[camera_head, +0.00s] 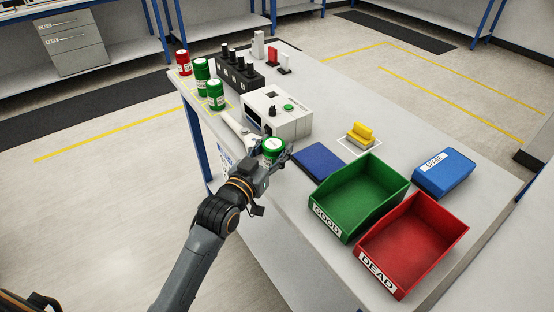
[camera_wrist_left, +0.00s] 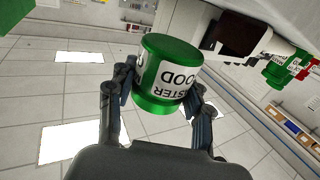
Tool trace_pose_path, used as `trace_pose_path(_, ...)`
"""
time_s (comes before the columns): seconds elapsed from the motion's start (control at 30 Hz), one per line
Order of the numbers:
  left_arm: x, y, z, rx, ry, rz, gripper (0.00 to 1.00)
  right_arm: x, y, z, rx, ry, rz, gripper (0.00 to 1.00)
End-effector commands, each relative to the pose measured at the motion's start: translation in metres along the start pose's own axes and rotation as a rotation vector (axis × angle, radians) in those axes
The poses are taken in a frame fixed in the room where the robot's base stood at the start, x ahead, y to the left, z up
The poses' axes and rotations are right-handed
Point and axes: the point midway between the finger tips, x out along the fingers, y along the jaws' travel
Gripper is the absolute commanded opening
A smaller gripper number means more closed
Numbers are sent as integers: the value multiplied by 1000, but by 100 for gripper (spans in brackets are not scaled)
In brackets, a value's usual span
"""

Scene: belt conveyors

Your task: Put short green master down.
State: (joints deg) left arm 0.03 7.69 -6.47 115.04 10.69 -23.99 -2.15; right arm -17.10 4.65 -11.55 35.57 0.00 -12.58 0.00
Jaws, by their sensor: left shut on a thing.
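The short green master (camera_head: 273,146) is a small green cylinder with a white label. My left gripper (camera_head: 270,158) is shut on it, near the table's left edge, in front of the white tester box. In the left wrist view the master (camera_wrist_left: 168,70) sits between both fingers of the gripper (camera_wrist_left: 158,105), and its label reads "MASTER GOOD" upside down. Whether it touches the table is hidden by the gripper. My right gripper is not in view.
Two green cylinders (camera_head: 201,70) (camera_head: 215,95) and a red one (camera_head: 183,62) stand at the far left near yellow outlined marks. The white tester (camera_head: 290,122), blue pad (camera_head: 318,162), green GOOD bin (camera_head: 375,178) and red DEAD bin (camera_head: 440,215) occupy the table.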

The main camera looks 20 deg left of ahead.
Motion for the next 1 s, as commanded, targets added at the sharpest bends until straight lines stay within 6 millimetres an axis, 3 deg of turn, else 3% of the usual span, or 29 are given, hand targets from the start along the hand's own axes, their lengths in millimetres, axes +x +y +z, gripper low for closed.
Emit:
trace_pose_path(0.33,7,6,38,1,1,0,8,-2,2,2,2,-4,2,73)
trace_pose_path(0.73,6,6,43,0,3,0,8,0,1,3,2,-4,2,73)
trace_pose_path(0.77,6,6,44,0,1,0,55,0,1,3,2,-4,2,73)
trace_pose_path(0.8,6,6,44,0,1,0,63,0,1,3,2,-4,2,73)
trace_pose_path(0.87,6,6,44,0,0,0,73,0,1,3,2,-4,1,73)
trace_pose_path(1.0,6,6,44,0,0,0,73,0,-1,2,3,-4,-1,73)
